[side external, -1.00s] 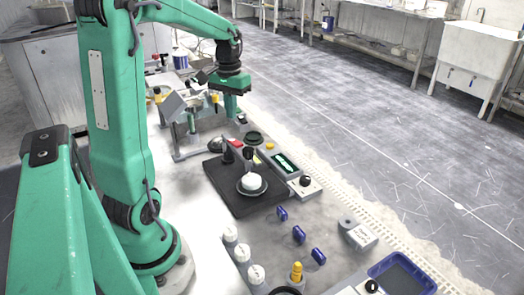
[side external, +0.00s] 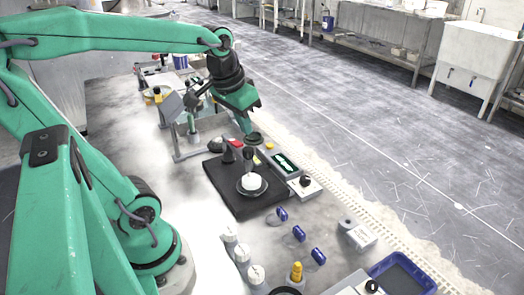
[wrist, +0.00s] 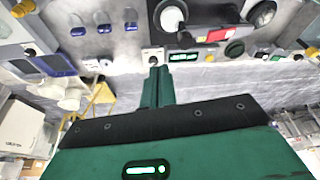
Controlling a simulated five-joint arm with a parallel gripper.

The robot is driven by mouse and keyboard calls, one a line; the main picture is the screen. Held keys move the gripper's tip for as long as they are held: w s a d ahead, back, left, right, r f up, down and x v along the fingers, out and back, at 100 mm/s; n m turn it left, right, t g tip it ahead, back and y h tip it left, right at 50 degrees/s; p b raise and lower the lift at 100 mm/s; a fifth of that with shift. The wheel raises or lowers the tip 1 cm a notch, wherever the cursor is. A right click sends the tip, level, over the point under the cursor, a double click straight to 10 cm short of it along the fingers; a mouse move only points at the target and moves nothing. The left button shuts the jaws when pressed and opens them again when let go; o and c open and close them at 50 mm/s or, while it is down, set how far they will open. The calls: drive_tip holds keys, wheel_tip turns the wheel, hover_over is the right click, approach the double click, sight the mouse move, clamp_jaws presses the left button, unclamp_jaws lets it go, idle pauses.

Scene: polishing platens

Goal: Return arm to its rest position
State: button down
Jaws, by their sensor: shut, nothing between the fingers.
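My arm is green, and its forearm now reaches across the upper left of the side view. My gripper (side external: 245,124) hangs tilted above the far part of the bench, behind the black platen base. Its fingers are shut together with nothing between them; they also show in the wrist view (wrist: 156,72). The black base (side external: 226,196) carries a round platen with a white piece (side external: 251,181) on it. No object is attached to the gripper.
A small stand (side external: 191,142) is close left of the gripper. A green-lit display (side external: 286,164) and a dial box (side external: 305,187) are right of the base. Blue clips (side external: 299,234), white bottles (side external: 242,252) and a blue tray (side external: 402,275) are nearer. The floor beyond is open.

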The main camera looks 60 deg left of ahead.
drive_tip(key=s+d+m+t, duration=0.2)
drive_tip(key=s+d, duration=0.2)
drive_tip(key=d, duration=0.2)
drive_tip(key=shift+s+d+f+h, duration=0.15)
drive_tip(key=shift+s+f+h, duration=0.2)
drive_tip(key=shift+h, duration=0.05)
